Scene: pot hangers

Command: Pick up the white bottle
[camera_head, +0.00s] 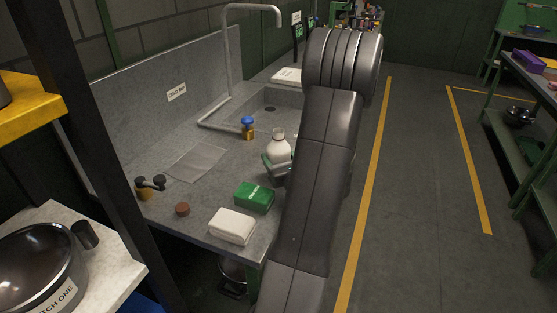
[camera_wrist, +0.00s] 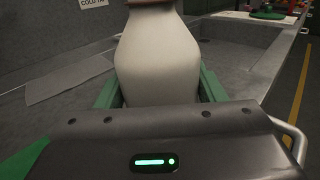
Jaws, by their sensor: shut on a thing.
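The white bottle (camera_head: 279,146) is upright at the right side of the grey sink counter, partly hidden behind my arm in the head view. In the wrist view the bottle (camera_wrist: 157,58) fills the middle, with its top cut off by the frame edge. My gripper (camera_head: 277,163) is shut on the bottle, with green fingers on both sides of its body; the gripper (camera_wrist: 158,92) also shows in the wrist view. The bottle's base is hidden, so I cannot tell whether it touches the counter.
On the counter (camera_head: 163,218) are a green box (camera_head: 254,197), a white block (camera_head: 232,226), a small brown round thing (camera_head: 182,209), a blue-capped jar (camera_head: 248,127) and a grey sheet (camera_head: 196,163). The tap pipe (camera_head: 229,60) rises behind. A dark post (camera_head: 95,130) stands at left.

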